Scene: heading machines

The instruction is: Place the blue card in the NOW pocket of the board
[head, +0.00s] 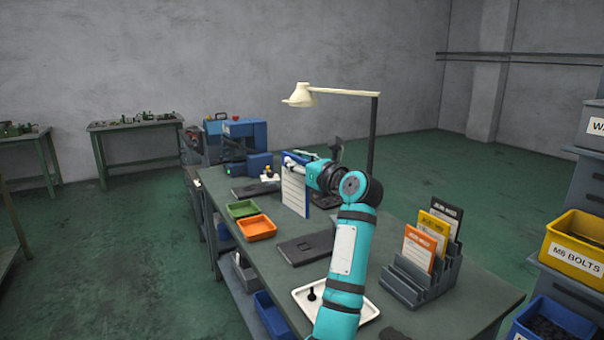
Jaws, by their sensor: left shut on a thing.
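The blue card (294,193) shows a white, lined sheet with a blue edge. It hangs upright above the workbench. My left gripper (292,163) is shut on the card's upper part, and the wrist and arm hide some of the bench behind it. A grey slotted rack (424,283) at the bench's right side holds an orange card (418,250), a yellow card (433,230) and a black card (446,211). I cannot make out a board or a NOW pocket in this view. My right gripper is not in view.
On the bench (375,262) are a green tray (242,209), an orange tray (256,228), a dark folder (306,248) and a white tray (304,298). A lamp (300,96) rises behind. A yellow M6 BOLTS bin (573,260) stands at right. Open floor lies left.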

